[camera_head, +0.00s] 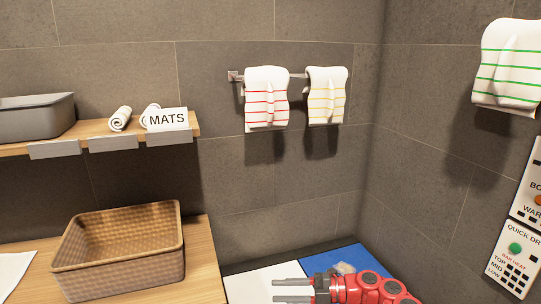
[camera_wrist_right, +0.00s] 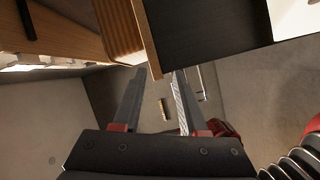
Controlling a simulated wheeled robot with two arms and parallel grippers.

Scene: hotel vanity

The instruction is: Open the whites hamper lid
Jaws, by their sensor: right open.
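A flat white panel (camera_head: 250,286), likely the whites hamper lid, shows at the bottom of the head view, next to a blue one (camera_head: 350,257). The white panel looks level; its front edge is out of frame. My right gripper (camera_head: 277,290) reaches in from the right with its fingers pointing left, in front of or over the white panel; the height gap cannot be told. In the right wrist view its two fingers (camera_wrist_right: 160,85) are apart with nothing between them. My left gripper is not in view.
A wooden counter (camera_head: 205,260) with a woven basket (camera_head: 120,285) stands left of the white panel. A shelf (camera_head: 190,130) holds a grey bin (camera_head: 35,117), rolled mats and a MATS sign (camera_head: 167,119). Striped towels (camera_head: 267,97) hang on the back wall. A control panel (camera_head: 515,258) is at right.

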